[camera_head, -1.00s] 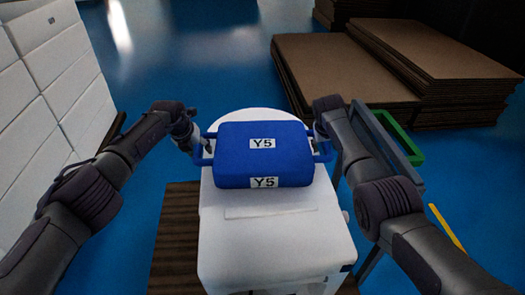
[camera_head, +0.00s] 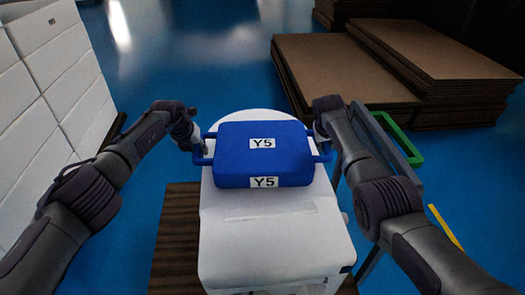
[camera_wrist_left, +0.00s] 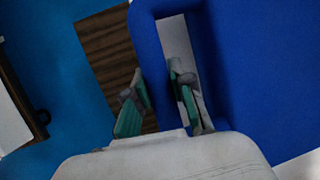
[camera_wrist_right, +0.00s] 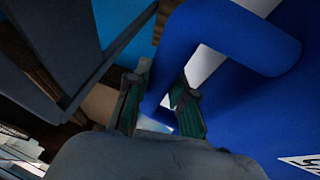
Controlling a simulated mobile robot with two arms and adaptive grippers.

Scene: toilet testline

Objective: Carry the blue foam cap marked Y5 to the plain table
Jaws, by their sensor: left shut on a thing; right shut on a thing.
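The blue foam cap (camera_head: 262,155) has two white Y5 labels and a loop handle on each side. It is over the white toilet (camera_head: 270,240); I cannot tell whether it touches it. My left gripper (camera_head: 197,148) is shut on the cap's left handle, with its green-lined fingers on either side of the blue bar in the left wrist view (camera_wrist_left: 160,105). My right gripper (camera_head: 318,140) is shut on the right handle, which also shows in the right wrist view (camera_wrist_right: 175,50). No plain table can be made out.
The toilet stands on a dark wooden slatted surface (camera_head: 176,235). White stacked boxes (camera_head: 45,100) line the left. Flat brown cardboard stacks (camera_head: 340,70) lie at the back right. A grey frame with a green handle (camera_head: 405,140) is beside my right arm. Blue floor behind is clear.

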